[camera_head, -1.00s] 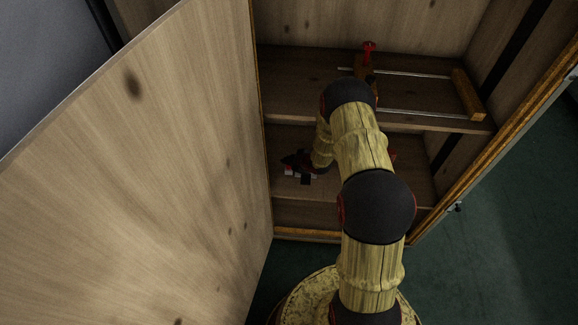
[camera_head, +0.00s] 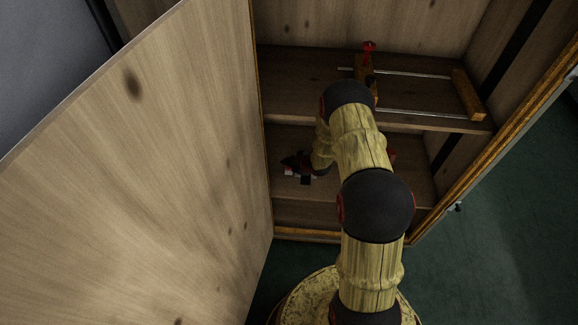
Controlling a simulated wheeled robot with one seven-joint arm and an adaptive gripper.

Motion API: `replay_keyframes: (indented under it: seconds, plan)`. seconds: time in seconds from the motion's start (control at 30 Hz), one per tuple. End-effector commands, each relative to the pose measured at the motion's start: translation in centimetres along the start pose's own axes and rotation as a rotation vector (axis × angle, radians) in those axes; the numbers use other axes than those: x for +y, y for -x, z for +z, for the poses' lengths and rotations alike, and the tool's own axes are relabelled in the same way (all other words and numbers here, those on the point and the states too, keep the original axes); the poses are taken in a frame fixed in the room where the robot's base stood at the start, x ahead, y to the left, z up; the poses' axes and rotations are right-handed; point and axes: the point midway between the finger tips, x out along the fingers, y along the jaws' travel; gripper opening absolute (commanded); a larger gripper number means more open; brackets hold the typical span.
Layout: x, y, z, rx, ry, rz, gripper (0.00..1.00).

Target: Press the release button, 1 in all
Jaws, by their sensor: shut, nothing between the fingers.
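My gripper (camera_head: 297,176) is low in the cabinet, over the lower shelf left of my arm. It looks small and dark, with pale tips. It is shut and holds nothing. I cannot make out for certain which thing is the release button. A red knob-like part (camera_head: 369,47) stands on a wooden block on the upper shelf, well above and right of my gripper. A small red patch (camera_head: 393,157) shows at the right edge of my arm, over the lower shelf; my arm hides most of what is there.
An open wooden door (camera_head: 150,170) fills the left side. The upper shelf (camera_head: 300,85) carries two metal rails and a wooden end bar (camera_head: 467,93). The cabinet's right edge (camera_head: 500,150) borders the opening. The green floor (camera_head: 490,250) at lower right is clear.

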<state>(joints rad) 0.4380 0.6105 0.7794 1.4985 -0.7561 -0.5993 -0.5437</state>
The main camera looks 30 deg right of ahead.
Motion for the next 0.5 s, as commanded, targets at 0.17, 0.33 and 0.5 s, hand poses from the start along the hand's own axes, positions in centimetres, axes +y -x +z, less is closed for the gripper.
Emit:
replay_keyframes:
  seconds: [0.17,0.33,0.5]
  plan:
    - [-0.10,-0.12,0.09,0.000,0.000,0.000,0.00]
    - [-0.19,-0.26,0.19,0.000,0.000,0.000,0.00]
    - [-0.28,-0.40,0.29,0.000,0.000,0.000,0.00]
